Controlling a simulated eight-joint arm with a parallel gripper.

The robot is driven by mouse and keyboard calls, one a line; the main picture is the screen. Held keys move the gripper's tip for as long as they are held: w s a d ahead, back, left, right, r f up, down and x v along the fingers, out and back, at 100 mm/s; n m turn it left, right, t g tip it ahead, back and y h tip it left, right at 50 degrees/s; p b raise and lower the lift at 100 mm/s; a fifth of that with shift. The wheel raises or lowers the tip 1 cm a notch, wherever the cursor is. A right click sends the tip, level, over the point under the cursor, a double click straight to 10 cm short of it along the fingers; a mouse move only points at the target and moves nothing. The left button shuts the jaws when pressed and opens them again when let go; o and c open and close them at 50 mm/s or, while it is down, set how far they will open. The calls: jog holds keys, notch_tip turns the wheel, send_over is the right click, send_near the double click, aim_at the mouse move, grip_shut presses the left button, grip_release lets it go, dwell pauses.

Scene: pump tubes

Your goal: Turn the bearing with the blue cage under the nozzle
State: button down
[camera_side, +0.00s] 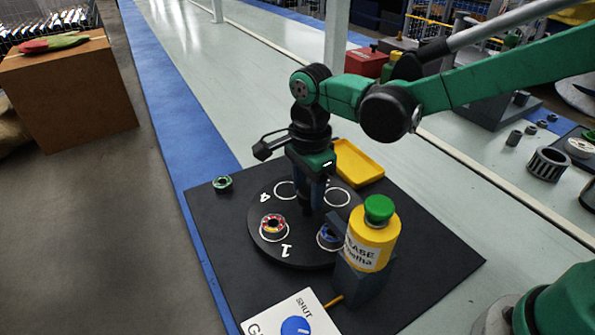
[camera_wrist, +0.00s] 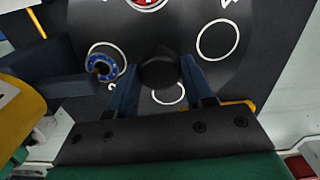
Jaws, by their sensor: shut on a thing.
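The bearing with the blue cage (camera_side: 328,237) sits in a white ring on the black turntable (camera_side: 262,200); the grease pot hides part of it. In the wrist view it is at left (camera_wrist: 102,67), and the dark nozzle arm (camera_wrist: 68,87) covers part of its near edge. I cannot tell whether the nozzle is centred over it. The yellow grease pot (camera_side: 373,240) with a green cap stands on a dark stand at the turntable's edge. My gripper (camera_side: 306,208) points down at the turntable's middle, its fingers shut on the black round centre knob (camera_wrist: 160,72).
A red-caged bearing (camera_side: 273,227) sits on the turntable near the numeral 1. A green-caged bearing (camera_side: 222,183) lies off it on the dark mat. A yellow tray (camera_side: 358,162) is behind. A white panel with a blue dial (camera_side: 295,326) is in front. Two other rings are empty.

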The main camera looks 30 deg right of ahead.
aim_at(308, 191)
jog(key=shift+m, duration=0.4)
dwell(0.3)
jog(key=shift+c, duration=1.7)
grip_release()
jog(key=shift+r, duration=2.8)
